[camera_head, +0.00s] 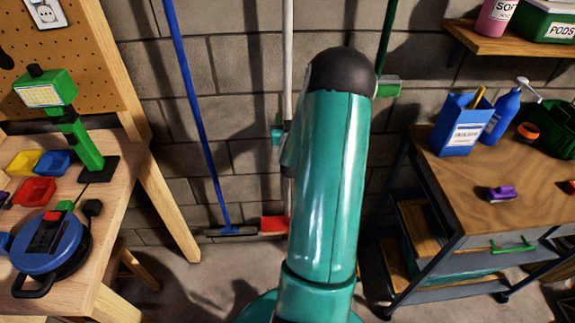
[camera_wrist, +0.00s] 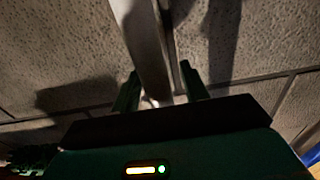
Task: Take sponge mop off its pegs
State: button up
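A long pale grey handle (camera_head: 287,60) stands upright against the block wall, partly hidden behind my arm. It seems to be the sponge mop's, with a red piece (camera_head: 274,224) near its foot; the join is not clear. In the wrist view the grey handle (camera_wrist: 146,45) runs down between the two fingers of my gripper (camera_wrist: 159,70). The fingers stand apart, one on each side, with small gaps showing. In the head view my arm hides most of the gripper. The pegs are not clearly visible.
A blue-handled broom (camera_head: 192,95) leans just left, and a green handle (camera_head: 386,35) stands to the right. A workbench (camera_head: 120,190) with a lamp and reel stands left. A wooden-topped cart (camera_head: 455,175) with bottles stands right, under a shelf (camera_head: 490,40).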

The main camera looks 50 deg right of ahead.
grip_shut()
jog(key=shift+r, duration=0.1)
dwell(1.2)
